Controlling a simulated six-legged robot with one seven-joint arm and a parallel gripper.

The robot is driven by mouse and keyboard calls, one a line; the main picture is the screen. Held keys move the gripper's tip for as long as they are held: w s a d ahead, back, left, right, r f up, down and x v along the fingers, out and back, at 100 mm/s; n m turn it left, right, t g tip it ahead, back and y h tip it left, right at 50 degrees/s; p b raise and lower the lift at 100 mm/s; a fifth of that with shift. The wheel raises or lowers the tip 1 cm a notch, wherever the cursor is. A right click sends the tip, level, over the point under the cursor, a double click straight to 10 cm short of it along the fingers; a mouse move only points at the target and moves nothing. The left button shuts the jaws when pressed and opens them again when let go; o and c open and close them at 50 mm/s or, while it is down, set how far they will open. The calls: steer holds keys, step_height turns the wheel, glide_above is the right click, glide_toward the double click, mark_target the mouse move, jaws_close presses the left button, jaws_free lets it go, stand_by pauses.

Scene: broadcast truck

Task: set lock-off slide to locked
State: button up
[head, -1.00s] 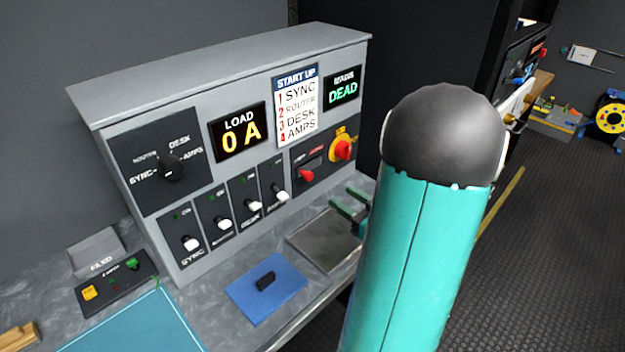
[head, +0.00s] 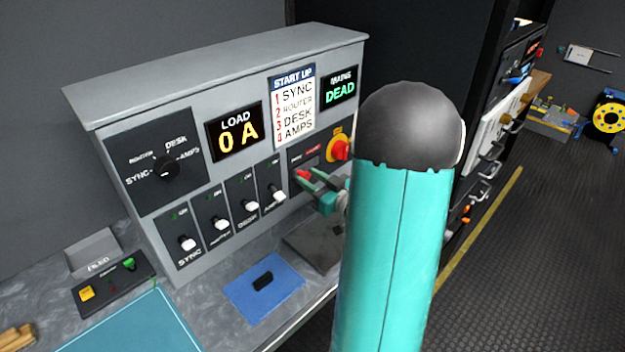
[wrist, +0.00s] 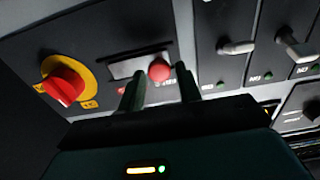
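The lock-off slide is a red knob (head: 303,174) in a slot on the grey panel's lower right, below the red-and-yellow rotary switch. In the head view the knob is at the slot's left end. In the wrist view, which is turned over, the red knob (wrist: 159,70) is at the right end of the pale slot (wrist: 133,66). My gripper (head: 308,183) is at the panel front. In the wrist view my gripper (wrist: 160,76) is open, one finger on each side of the knob. I cannot tell whether either finger touches it.
The red-and-yellow rotary switch (head: 340,149) is close to the right of the slide. White-tipped breaker levers (head: 221,223) line the panel to the left. A blue mat (head: 285,283) with a black piece lies on the counter below. The mains display (head: 340,92) reads DEAD.

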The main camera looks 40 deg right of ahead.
mark_target(313, 163)
jaws_close()
steer(key=shift+d, duration=2.5)
steer(key=shift+o, duration=1.8)
jaws_free()
steer(key=shift+d, duration=0.15)
steer(key=s, duration=1.3)
steer(key=shift+s, duration=0.35)
